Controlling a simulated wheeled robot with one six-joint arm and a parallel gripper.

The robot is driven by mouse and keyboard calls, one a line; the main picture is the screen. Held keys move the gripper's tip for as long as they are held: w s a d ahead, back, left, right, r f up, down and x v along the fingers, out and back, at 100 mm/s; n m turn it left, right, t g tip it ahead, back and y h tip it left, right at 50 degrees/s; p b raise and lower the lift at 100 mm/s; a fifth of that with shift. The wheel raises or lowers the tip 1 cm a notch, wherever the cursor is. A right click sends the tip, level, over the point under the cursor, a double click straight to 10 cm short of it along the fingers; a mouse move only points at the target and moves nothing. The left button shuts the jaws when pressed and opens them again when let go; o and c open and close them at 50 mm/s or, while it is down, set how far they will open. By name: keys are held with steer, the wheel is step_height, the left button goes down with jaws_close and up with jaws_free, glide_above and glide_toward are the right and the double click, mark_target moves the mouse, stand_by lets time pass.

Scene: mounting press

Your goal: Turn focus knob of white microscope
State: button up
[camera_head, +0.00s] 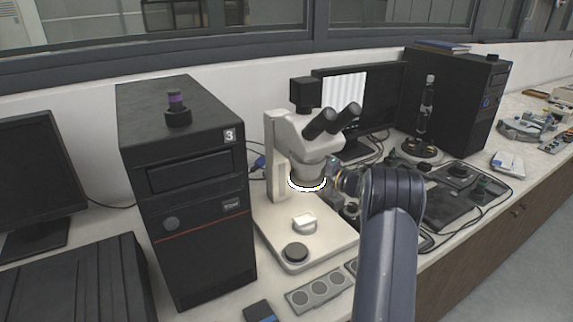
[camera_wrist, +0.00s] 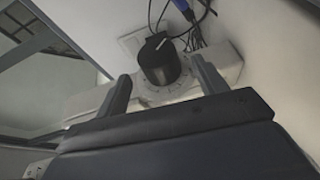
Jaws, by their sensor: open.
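The white microscope (camera_head: 277,165) stands on the bench in the head view, with black eyepieces, a lit ring under its head and a pale base. Part of its white body (camera_wrist: 90,103) crosses the wrist view. A black round focus knob (camera_wrist: 158,62) sticks out from it, with a pale dial around its foot. My gripper (camera_wrist: 160,72) is open, one finger on each side of the knob in the picture. I cannot tell whether either finger touches it. In the head view my gripper (camera_head: 335,186) is at the microscope's right side, partly hidden by my arm; the knob is hidden there.
A black computer tower (camera_head: 190,190) stands close left of the microscope. A monitor (camera_head: 372,100) and a second tower (camera_head: 462,100) are behind and right. A grey button panel (camera_head: 320,290) lies in front. Cables (camera_wrist: 190,22) hang behind the knob.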

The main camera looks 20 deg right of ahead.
steer(key=p+x, duration=0.1)
steer(key=x, duration=0.5)
steer(key=shift+w+a, duration=0.15)
steer(key=shift+w, duration=0.2)
steer(key=c, duration=1)
steer(key=b, duration=0.3)
steer(key=shift+f+t, duration=0.3)
steer(key=shift+t, duration=0.1)
steer(key=shift+r+y+b, duration=0.2)
steer(key=shift+y+b, duration=0.2)
steer(key=shift+b, duration=0.6)
steer(key=shift+r+n+t, duration=0.15)
steer(key=shift+n+t, duration=0.15)
steer(key=o, duration=1)
